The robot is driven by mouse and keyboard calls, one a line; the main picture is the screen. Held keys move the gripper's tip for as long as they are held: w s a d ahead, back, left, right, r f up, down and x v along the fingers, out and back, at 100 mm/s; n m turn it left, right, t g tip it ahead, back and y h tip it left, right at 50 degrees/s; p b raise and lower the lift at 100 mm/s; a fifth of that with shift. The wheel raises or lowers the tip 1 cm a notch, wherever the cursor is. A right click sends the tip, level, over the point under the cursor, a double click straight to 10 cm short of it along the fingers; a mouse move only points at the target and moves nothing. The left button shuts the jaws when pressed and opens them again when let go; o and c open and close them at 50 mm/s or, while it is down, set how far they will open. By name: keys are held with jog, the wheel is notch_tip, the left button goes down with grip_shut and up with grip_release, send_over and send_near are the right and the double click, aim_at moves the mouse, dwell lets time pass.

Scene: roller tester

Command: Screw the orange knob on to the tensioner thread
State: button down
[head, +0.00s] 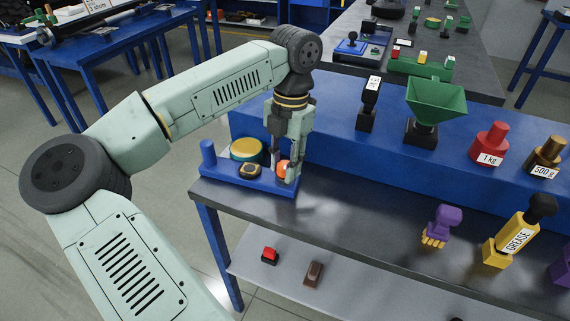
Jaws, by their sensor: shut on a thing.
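The orange knob (283,168) is between the fingers of my gripper (284,172), which is shut on it. The gripper points down over the right end of the blue roller tester base (224,180), at the left end of the grey bench. The base carries a blue post (208,154), a green-rimmed roller with a tan face (245,148) and a black-and-yellow part (250,170). The tensioner thread cannot be made out; the gripper and knob cover that area. I cannot tell whether the knob touches anything below it.
A raised blue shelf behind holds a black labelled device (369,98), a green funnel (436,98), a red 1 kg weight (490,146) and a 500 g weight (546,156). The grey bench's middle (350,195) is clear.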

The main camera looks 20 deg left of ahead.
dwell(0.3)
jog(key=m+b, duration=0.1)
jog(key=m, duration=0.3)
jog(key=shift+f, duration=0.1)
jog(key=m, duration=0.4)
jog(key=shift+a+t+y, duration=0.1)
jog(key=shift+t+y, duration=0.2)
jog(key=shift+y, duration=0.1)
jog(key=shift+m, duration=0.4)
jog(key=m+b, duration=0.1)
jog(key=m, duration=0.3)
jog(key=shift+t, duration=0.3)
jog(key=shift+w+m, duration=0.1)
jog(key=shift+m, duration=1.6)
jog(key=shift+m+t+b, duration=0.3)
jog(key=shift+m+b, duration=0.1)
jog(key=shift+m, duration=0.6)
